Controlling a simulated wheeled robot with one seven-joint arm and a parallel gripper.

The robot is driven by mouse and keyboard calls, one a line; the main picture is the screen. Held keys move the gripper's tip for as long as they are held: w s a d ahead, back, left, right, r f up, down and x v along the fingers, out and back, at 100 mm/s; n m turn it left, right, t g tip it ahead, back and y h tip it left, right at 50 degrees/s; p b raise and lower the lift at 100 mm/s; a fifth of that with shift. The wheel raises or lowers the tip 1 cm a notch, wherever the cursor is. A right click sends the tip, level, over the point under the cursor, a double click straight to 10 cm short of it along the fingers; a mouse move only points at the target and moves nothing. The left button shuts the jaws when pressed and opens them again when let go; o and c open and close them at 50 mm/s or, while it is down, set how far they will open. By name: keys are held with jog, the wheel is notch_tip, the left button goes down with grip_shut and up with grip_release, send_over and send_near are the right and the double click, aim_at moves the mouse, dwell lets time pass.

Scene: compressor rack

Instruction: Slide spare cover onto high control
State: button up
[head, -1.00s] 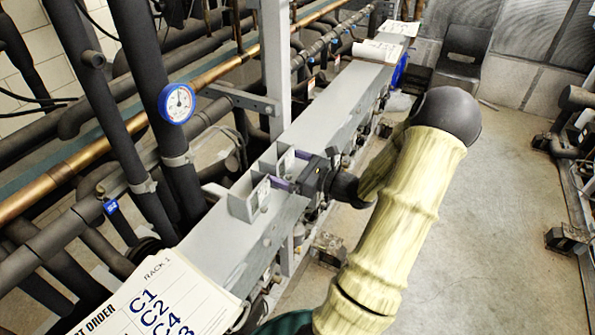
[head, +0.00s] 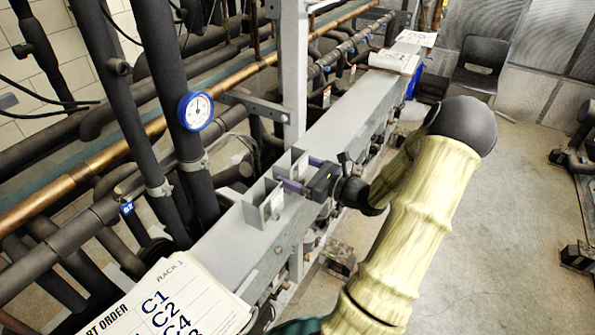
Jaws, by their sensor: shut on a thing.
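My gripper (head: 295,171) is over the long grey beam, its two purple fingers pointing left. It is shut on a grey, box-like sheet-metal piece (head: 292,162), which looks like the spare cover. A second grey box-like piece (head: 264,204) stands on the beam just nearer to me, close beside the near finger. I cannot tell whether the two grey pieces touch, or whether the held one rests on the beam. The high control cannot be made out for sure; the grey pieces and my gripper may hide it.
The grey beam (head: 345,112) runs from near left to far right. A paper start-order sheet (head: 180,300) lies at its near end, more papers (head: 396,61) at its far end. Dark pipes and a blue-rimmed gauge (head: 196,110) stand at left. The floor (head: 490,210) at right is mostly clear.

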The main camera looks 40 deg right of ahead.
jog(key=shift+r+p, duration=0.7)
jog(key=shift+r, duration=0.25)
jog(key=shift+s, duration=0.1)
jog(key=p+v, duration=0.2)
jog(key=v, duration=1)
jog(key=shift+f, duration=0.15)
